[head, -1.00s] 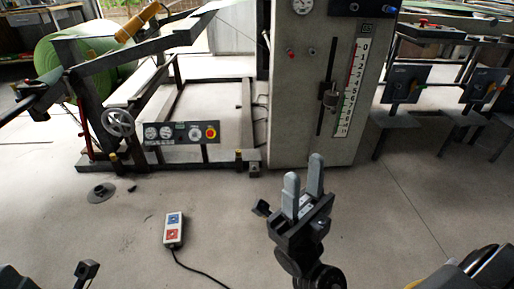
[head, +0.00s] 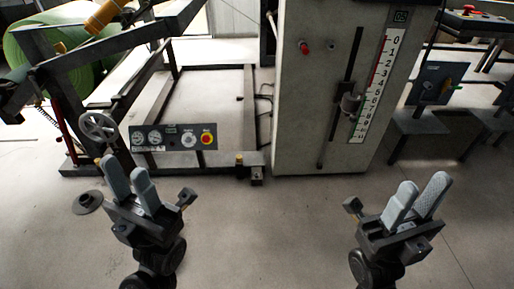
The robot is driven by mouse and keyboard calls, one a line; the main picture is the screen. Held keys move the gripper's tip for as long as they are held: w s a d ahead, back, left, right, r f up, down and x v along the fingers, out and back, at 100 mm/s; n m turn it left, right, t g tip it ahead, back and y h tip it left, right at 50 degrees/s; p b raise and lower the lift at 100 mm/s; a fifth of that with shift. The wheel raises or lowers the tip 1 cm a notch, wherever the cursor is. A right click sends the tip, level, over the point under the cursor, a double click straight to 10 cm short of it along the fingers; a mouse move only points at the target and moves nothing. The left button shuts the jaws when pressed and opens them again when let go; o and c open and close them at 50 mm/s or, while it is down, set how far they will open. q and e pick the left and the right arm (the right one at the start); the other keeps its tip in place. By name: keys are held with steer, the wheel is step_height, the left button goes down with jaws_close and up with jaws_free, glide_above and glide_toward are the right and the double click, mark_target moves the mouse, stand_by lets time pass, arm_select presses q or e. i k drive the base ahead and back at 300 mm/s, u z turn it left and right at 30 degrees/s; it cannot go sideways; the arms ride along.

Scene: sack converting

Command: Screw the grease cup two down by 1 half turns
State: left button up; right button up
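Two small brass-topped fittings that look like grease cups sit low on the dark machine frame: one (head: 239,159) on the right end of the base rail, another at the left end, partly hidden behind my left gripper. I cannot tell which is grease cup two; no number is readable. My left gripper (head: 128,166) is open and empty, fingers pointing up, in front of the frame's left part. Neither appears to touch anything.
A handwheel (head: 98,126) and a gauge panel (head: 173,138) with a red-and-yellow button are on the frame. A grey cabinet (head: 310,120) with a scale stands to the right. A dark floor disc (head: 88,202) lies at left. The middle floor is clear.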

mark_target(239, 157)
steer(key=u, duration=0.15)
steer(key=i, duration=0.7)
steer(key=u, duration=0.9)
steer(key=i, duration=0.4)
steer(key=u, duration=0.4)
